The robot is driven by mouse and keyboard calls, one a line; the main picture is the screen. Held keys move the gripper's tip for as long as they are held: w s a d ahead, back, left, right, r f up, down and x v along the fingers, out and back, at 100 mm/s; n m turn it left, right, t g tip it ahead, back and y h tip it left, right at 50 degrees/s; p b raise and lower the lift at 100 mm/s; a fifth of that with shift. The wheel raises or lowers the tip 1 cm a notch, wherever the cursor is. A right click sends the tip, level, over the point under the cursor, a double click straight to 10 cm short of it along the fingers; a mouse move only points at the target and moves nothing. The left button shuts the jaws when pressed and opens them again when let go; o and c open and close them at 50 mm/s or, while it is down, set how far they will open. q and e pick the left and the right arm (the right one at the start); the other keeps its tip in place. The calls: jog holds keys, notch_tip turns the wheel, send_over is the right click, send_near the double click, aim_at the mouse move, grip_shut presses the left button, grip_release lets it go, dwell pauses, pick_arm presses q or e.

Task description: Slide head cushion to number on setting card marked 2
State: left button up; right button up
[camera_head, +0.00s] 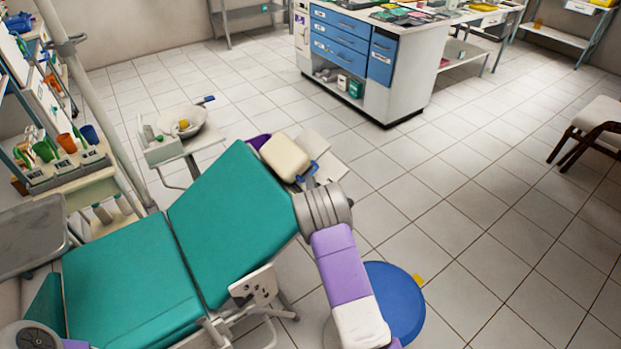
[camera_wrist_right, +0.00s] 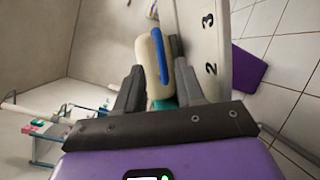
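The cream head cushion (camera_head: 285,157) with a blue edge sits at the top of the teal dental chair's backrest (camera_head: 232,212). A pale setting card (camera_head: 327,160) stands beside and behind it. In the right wrist view the card (camera_wrist_right: 208,30) shows the marks 3 and 2, and the cushion (camera_wrist_right: 148,66) is left of them, its blue strip facing the card. My right gripper (camera_head: 309,172) is at the cushion's right side. In the wrist view its two dark fingers (camera_wrist_right: 158,78) are spread, with the cushion between them; I cannot tell whether they touch it. My left gripper is out of view.
A small white stand with a basin (camera_head: 180,124) is behind the chair. A rack of cups and tools (camera_head: 60,150) is at the left. A blue round stool (camera_head: 395,303) is under my right arm.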

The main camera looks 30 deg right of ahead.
jog(key=shift+b+x, duration=0.4)
jog(key=shift+x, duration=1.8)
jog(key=shift+f, duration=0.15)
grip_shut()
